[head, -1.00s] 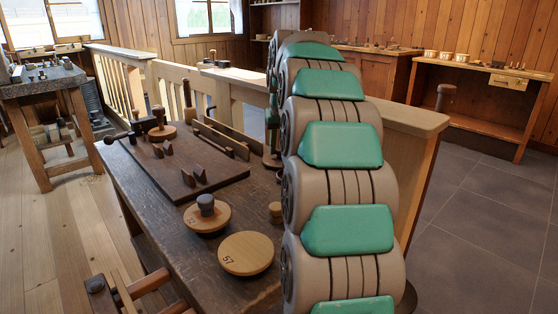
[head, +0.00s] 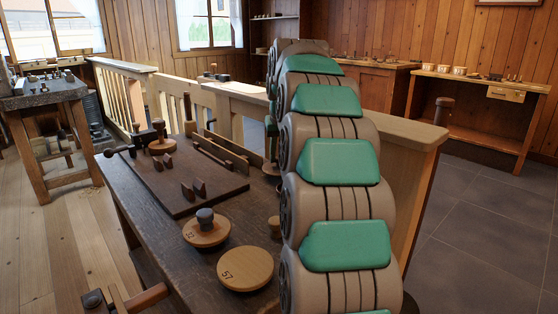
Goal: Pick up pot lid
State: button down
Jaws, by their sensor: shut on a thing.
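My arm, with green pads, runs up and away over the dark bench. Its far end curves out of sight behind its own links, so my gripper and anything in it are hidden. A round wooden disc with a dark knob (head: 206,236), shaped like a lid, lies on the bench left of my arm, marked with a number. A similar knobbed disc (head: 162,147) sits farther back by the dark board. I cannot tell whether either is the pot lid. A flat disc marked 57 (head: 245,272) lies nearer, without a knob.
The dark board (head: 190,203) holds small upright wedges (head: 194,190). A small wooden knob (head: 275,228) stands close to my arm. A wooden railing (head: 405,130) runs behind the bench. Other benches stand at the left (head: 45,102) and back right (head: 480,83). Grey tiled floor (head: 480,230) is clear at right.

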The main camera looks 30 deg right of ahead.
aim_at(279, 158)
notch_tip(279, 158, up, 7)
jog(key=shift+w+r, duration=0.1)
jog(key=shift+r, duration=0.55)
